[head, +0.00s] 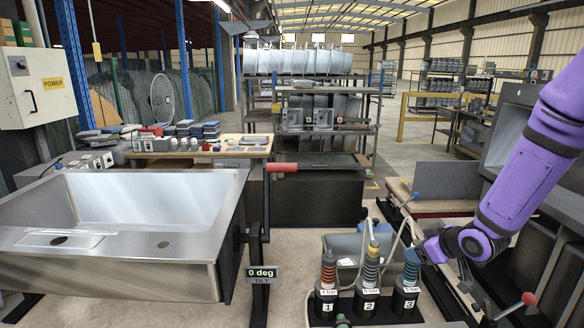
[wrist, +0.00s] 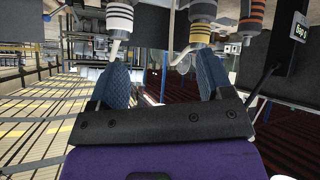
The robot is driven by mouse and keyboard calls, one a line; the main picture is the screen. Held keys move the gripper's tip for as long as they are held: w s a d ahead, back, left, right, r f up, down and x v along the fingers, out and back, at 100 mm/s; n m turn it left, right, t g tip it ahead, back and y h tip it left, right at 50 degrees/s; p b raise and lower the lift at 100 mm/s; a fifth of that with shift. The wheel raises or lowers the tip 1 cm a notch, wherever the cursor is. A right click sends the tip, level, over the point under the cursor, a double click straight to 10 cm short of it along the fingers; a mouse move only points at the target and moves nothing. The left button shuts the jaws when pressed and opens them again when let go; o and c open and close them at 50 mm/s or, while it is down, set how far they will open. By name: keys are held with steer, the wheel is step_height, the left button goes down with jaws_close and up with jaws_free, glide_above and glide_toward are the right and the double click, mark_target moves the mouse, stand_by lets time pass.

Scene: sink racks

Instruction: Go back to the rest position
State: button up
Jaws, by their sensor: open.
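My purple arm comes in from the right in the head view. My gripper (head: 422,252) is beside the upper part of the tool at slot 3 (head: 411,270), which has a teal top. I cannot tell whether they touch. In the wrist view my gripper (wrist: 162,84) has two blue fingers spread wide, with nothing held between them. The tool at slot 1 (head: 328,272) has red bands, and the tool at slot 2 (head: 371,268) has a yellow top; both stand upright. Striped tool bodies (wrist: 119,16) show along the top of the wrist view.
A large steel sink (head: 120,265) fills the left, with a "0 deg tilt" sign (head: 262,274) and a red-handled lever (head: 283,167) at its right. A workbench (head: 200,150) with small items stands behind. Another steel sink (head: 565,205) is at the right edge, near my arm.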

steer(key=s+d+r+m+g+h, duration=0.1)
steer(key=s+r+m+h, duration=0.1)
steer(key=s+r, duration=0.5)
steer(key=s+r+m+g+h, duration=0.1)
steer(key=s+r+m+h, duration=0.2)
steer(key=r, duration=0.7)
steer(key=s+a+r+m+g, duration=0.1)
steer(key=s+a+r, duration=0.1)
steer(key=s, duration=0.8)
steer(key=s+a+r+m+g+y, duration=0.1)
steer(key=s+r, duration=0.4)
steer(key=s, duration=0.5)
steer(key=shift+a+r+y, duration=0.25)
steer(key=shift+a+y, duration=0.05)
steer(key=shift+a, duration=0.15)
